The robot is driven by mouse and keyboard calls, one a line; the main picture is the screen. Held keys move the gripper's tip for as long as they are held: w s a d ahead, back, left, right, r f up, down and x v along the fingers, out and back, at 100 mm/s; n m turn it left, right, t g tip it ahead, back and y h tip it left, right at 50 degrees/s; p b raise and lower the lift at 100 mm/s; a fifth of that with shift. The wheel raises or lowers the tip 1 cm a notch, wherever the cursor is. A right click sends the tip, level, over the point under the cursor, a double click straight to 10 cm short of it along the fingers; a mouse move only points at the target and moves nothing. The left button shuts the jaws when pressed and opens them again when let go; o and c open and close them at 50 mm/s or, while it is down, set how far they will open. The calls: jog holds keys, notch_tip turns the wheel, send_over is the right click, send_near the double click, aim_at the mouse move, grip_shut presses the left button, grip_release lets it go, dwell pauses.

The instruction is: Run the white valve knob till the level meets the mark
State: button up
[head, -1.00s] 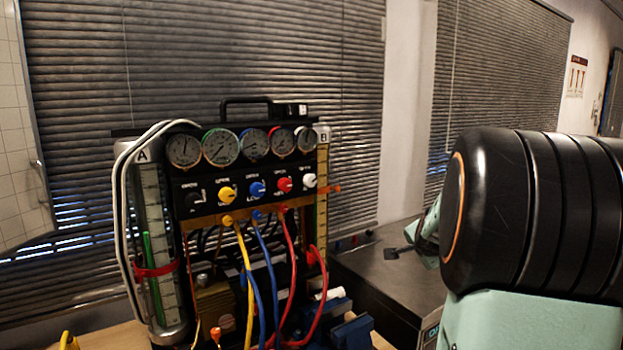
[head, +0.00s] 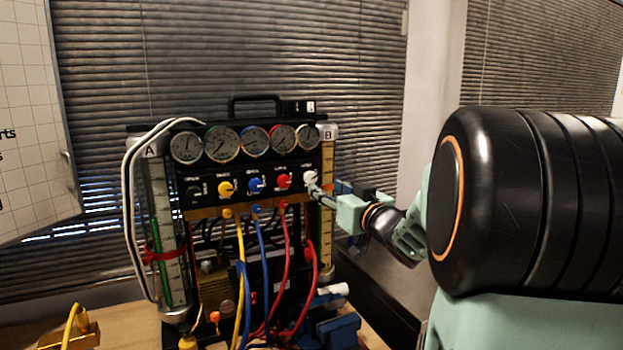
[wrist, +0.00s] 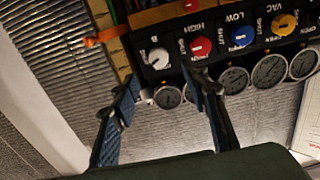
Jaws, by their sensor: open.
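The white valve knob (head: 310,177) is at the right end of the knob row on the black gauge panel, and it shows in the wrist view (wrist: 158,58). My gripper (head: 321,193) is open at the knob's lower right. In the wrist view its blue-padded fingers (wrist: 163,84) are apart, one either side of the knob's line; contact cannot be told. Tube B (head: 327,240), with a yellow scale, stands right of the panel. An orange pointer (wrist: 104,36) sits on its scale in the wrist view. Tube A (head: 172,215), at left, holds a green column and a red band (head: 160,253). Tube B's level is unclear.
Red (head: 283,181), blue (head: 256,184) and yellow (head: 226,188) knobs sit left of the white one, under several round gauges (head: 222,145). Coloured hoses hang below the panel. A blue vise-like block (head: 335,331) stands on the bench at lower right.

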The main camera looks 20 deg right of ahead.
aim_at(312, 179)
jog(key=w, duration=1)
jog(key=shift+a+f, duration=0.1)
jog(key=shift+c, duration=0.3)
grip_shut()
jog(key=m+p, duration=0.1)
jog(key=p, duration=0.1)
jog(key=m+p, duration=0.1)
jog(key=p, duration=0.1)
jog(key=shift+r, duration=0.3)
jog(key=m+p, duration=0.2)
jog(key=m, duration=0.1)
jog(key=shift+f, duration=0.25)
jog(key=shift+o, duration=0.3)
grip_release()
jog(key=shift+s, duration=0.1)
